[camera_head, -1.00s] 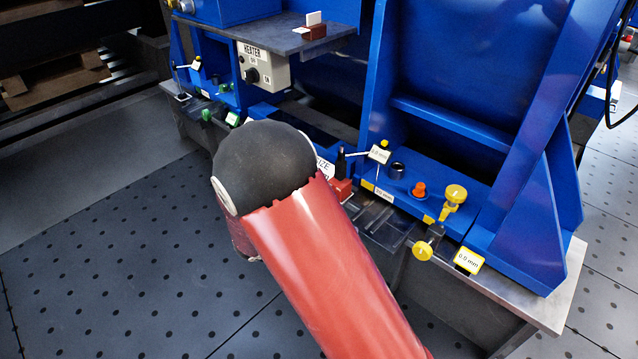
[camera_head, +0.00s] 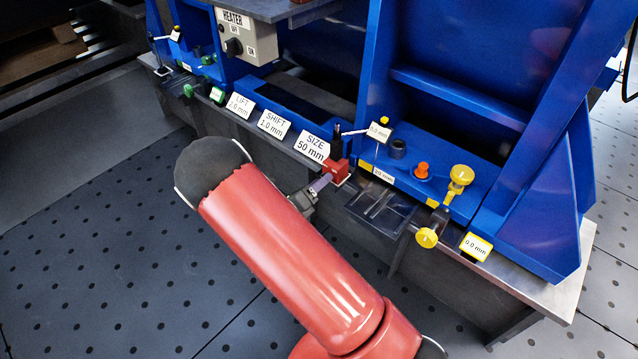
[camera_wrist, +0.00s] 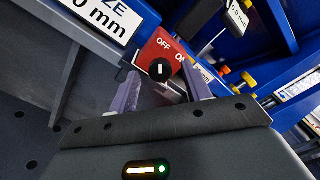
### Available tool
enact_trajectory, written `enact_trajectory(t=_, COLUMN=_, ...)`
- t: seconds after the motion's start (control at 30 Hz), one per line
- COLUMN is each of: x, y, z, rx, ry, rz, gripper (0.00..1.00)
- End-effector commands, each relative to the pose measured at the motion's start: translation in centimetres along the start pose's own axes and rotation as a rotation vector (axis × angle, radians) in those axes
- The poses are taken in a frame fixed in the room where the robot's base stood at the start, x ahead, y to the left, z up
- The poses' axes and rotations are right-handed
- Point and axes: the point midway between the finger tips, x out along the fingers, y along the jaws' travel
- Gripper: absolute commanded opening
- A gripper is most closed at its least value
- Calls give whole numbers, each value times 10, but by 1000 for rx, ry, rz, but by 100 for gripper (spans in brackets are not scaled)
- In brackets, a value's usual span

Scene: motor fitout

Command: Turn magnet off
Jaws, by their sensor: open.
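A red switch box (camera_wrist: 168,50) with a round black knob (camera_wrist: 160,70) shows in the wrist view, marked OFF and ON. The knob's short white mark stands nearly upright in that view; I cannot tell for sure which label it points to. The red box (camera_head: 339,172) also sits on the front edge of the blue fixture in the head view. My gripper (camera_wrist: 163,90) is open, with one purple finger on each side of the knob; contact cannot be told. In the head view my gripper (camera_head: 318,184) is right at the box, partly hidden by my red arm.
White cards for SIZE 50 mm (camera_head: 312,147), SHIFT (camera_head: 273,124) and LIFT (camera_head: 240,105) stand left of the box. A small lever with a tag (camera_head: 379,132) rises just behind it. Yellow knobs (camera_head: 460,175) and an orange button (camera_head: 422,169) are to the right. The perforated floor (camera_head: 90,220) is clear.

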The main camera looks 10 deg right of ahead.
Motion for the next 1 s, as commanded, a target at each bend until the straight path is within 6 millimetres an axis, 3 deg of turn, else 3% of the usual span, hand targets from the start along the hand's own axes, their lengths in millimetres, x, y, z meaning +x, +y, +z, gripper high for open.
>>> enact_trajectory(t=0.33, x=5, y=0, z=0, rx=1, ry=1, rz=-1, gripper=47)
enact_trajectory(t=0.67, x=5, y=0, z=0, rx=1, ry=1, rz=0, gripper=4)
enact_trajectory(t=1.0, x=5, y=0, z=0, rx=51, ry=1, rz=0, gripper=4)
